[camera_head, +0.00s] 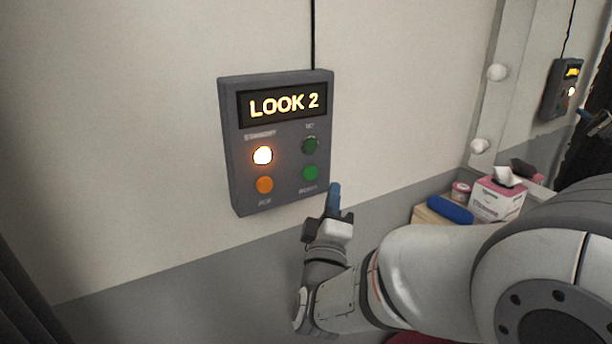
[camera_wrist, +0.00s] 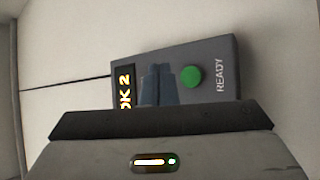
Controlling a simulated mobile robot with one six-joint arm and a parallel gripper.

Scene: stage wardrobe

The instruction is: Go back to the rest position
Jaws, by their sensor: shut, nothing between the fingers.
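My gripper (camera_head: 334,198) is at the lower right of a grey wall box (camera_head: 234,170) in the head view. Its blue fingers are shut with nothing between them, and they point up. The box display (camera_head: 284,104) reads "LOOK 2". Below it, the upper left lamp (camera_head: 263,155) glows and the upper right one (camera_head: 310,146) is dark green. Under these are an orange button (camera_head: 264,185) and a green button (camera_head: 310,173). In the wrist view, the shut fingers (camera_wrist: 157,85) stand in front of the box, beside the green button (camera_wrist: 191,77) marked "READY". I cannot tell how far the fingertips are from the box.
A wooden surface (camera_head: 428,216) at the right holds a blue roll (camera_head: 450,209), a pink tissue box (camera_head: 495,204) and a small pink tin (camera_head: 460,191). A mirror (camera_head: 540,75) with bulbs stands behind. A black cable (camera_head: 312,35) runs up from the box. The wall left of the box is clear.

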